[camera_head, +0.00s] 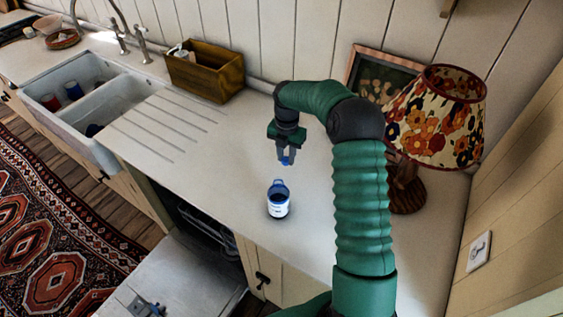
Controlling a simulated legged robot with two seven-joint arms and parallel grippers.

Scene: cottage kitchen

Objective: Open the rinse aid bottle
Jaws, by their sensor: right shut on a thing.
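The rinse aid bottle (278,205) stands upright on the pale worktop, near its front edge. It is blue and dark with a white label, and its top looks open with a blue rim. My right gripper (286,160) points down above the bottle and slightly to its right, apart from it. It is shut on a small blue piece that looks like the bottle's cap (286,161). My left gripper is not in view.
A floral lamp (434,118) and a framed picture (385,77) stand at the back right. A wooden box (205,72) stands at the back, beside the white double sink (77,128). Below the counter an open dishwasher door (185,280) sticks out. Worktop left of the bottle is clear.

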